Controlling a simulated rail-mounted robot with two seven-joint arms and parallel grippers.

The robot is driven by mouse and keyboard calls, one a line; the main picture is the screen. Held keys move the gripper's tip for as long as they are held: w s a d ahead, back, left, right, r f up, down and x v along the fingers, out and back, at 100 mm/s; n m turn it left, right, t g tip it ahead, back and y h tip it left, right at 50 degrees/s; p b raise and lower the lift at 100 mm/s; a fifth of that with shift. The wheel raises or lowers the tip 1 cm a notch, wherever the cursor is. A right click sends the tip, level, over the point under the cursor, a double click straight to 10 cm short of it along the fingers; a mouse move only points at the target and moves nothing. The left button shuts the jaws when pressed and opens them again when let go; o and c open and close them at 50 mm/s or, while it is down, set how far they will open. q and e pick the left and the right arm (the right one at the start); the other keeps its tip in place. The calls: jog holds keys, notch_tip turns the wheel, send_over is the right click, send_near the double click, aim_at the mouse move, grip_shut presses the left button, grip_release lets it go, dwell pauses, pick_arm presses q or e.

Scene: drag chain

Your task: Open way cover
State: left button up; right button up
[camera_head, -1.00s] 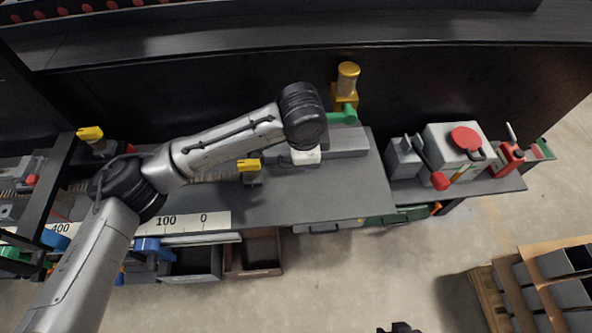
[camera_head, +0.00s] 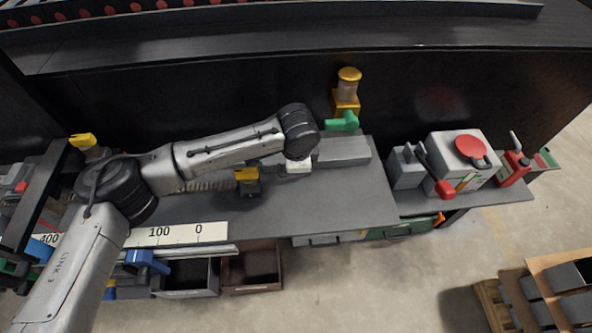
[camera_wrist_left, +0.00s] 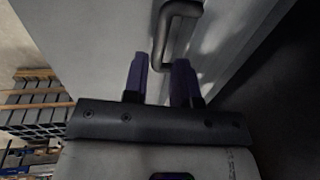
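A light grey panel (camera_wrist_left: 95,30) with a metal bar handle (camera_wrist_left: 163,42) fills much of the left wrist view; I take it to be the way cover. My left gripper (camera_wrist_left: 160,62) is open, its two purple fingers apart, with the near end of the handle at the gap between the fingertips. I cannot tell whether they touch. In the head view my left arm reaches over the bench, and its wrist hides the fingers and handle. A grey block (camera_head: 343,151) and ribbed bellows (camera_head: 212,184) show beside the arm. My right gripper is not in view.
A yellow-topped unit (camera_head: 347,95) with a green handle (camera_head: 342,122) stands behind the block. A yellow-topped clamp (camera_head: 247,180) is close to my forearm. A grey box with a red disc (camera_head: 471,149) stands right. The bench front (camera_head: 330,212) is clear.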

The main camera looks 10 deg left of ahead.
pick_arm(q)
jog(key=shift+w+f, duration=0.15)
jog(key=shift+f, duration=0.7)
jog(key=shift+w+f, duration=0.1)
jog(key=shift+f, duration=0.7)
jog(key=shift+c, duration=0.3)
grip_shut()
